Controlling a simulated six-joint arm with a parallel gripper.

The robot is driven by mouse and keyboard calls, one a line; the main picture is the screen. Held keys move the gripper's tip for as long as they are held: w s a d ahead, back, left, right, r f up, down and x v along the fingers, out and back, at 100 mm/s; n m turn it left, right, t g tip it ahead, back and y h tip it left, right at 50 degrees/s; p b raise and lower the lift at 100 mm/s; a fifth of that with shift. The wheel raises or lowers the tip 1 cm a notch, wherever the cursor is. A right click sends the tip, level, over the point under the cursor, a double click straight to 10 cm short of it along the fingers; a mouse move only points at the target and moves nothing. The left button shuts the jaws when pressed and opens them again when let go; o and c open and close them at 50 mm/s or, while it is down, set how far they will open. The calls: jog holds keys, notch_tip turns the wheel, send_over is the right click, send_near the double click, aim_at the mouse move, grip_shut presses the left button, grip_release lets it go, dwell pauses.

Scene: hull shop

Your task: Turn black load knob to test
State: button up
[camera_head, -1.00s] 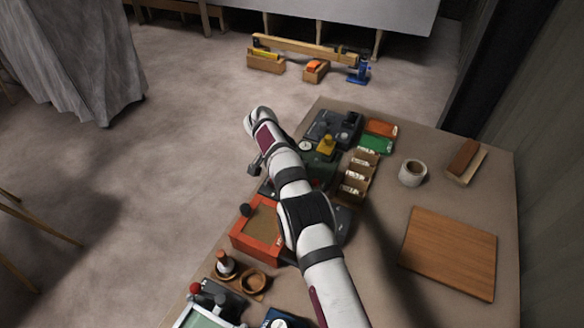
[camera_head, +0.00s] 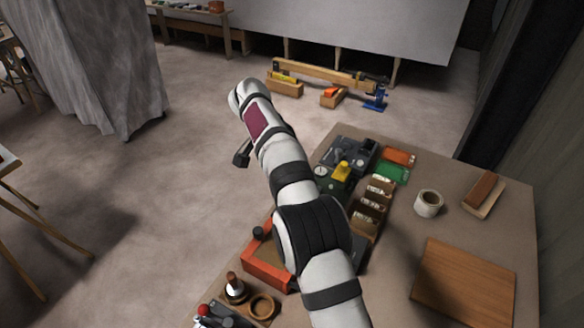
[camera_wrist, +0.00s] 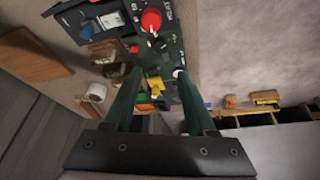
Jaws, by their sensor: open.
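My gripper (camera_wrist: 158,76) is open in the wrist view, its two dark green fingers apart with nothing held between them. Beyond the fingers is a dark control panel (camera_wrist: 165,48) with a large red knob (camera_wrist: 151,20), a small red one (camera_wrist: 134,48) and pale markings. I cannot pick out the black load knob for certain in either view, nor read its setting. A black knob (camera_head: 258,232) shows on an orange-red box (camera_head: 268,270) in the head view, but I cannot tell whether it is the load knob. My arm hides part of that box.
The bench also holds a green device with a yellow top (camera_head: 342,170), wooden bins (camera_head: 372,207), a tape roll (camera_head: 429,203) and a wooden board (camera_head: 464,283). In the wrist view, a blue knob (camera_wrist: 86,30) is on a neighbouring panel. Bare bench lies between the tape roll and board.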

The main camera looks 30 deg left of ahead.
jog(key=w+d+n+g+y, duration=0.1)
jog(key=w+d+n+y, duration=0.2)
jog(key=n, duration=0.6)
jog(key=w+d+n+g+y, duration=0.1)
jog(key=d+n+y, duration=0.2)
jog(key=d+n, duration=0.45)
jog(key=shift+n, duration=0.65)
jog(key=x, duration=0.5)
jog(key=a+x, duration=0.1)
jog(key=x, duration=1)
jog(key=shift+s+a, duration=0.25)
jog(key=shift+s, duration=0.05)
jog(key=shift+r, duration=0.1)
grip_shut()
